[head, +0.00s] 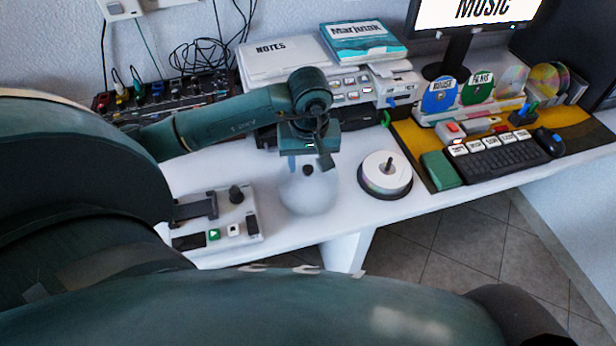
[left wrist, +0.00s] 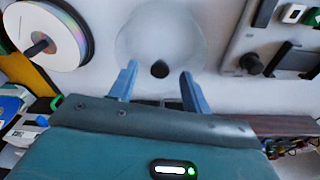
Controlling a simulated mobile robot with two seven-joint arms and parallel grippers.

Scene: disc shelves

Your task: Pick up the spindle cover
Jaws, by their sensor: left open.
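The spindle cover (head: 310,195) is a pale, translucent dome with a dark knob on top, standing on the white desk. It also shows in the left wrist view (left wrist: 160,35), with its knob near the fingertips. My left gripper (head: 300,165) is over the cover, pointing down. In the left wrist view my left gripper (left wrist: 159,70) is open, with one blue finger on each side of the knob. I cannot tell whether the fingers touch it. My right gripper is not in view.
A disc spindle (head: 385,175) with a stack of discs stands right of the cover. A grey control device (head: 215,220) lies to the left. A keyboard (head: 497,162) is on a yellow and black mat. The desk's front edge is close to the cover.

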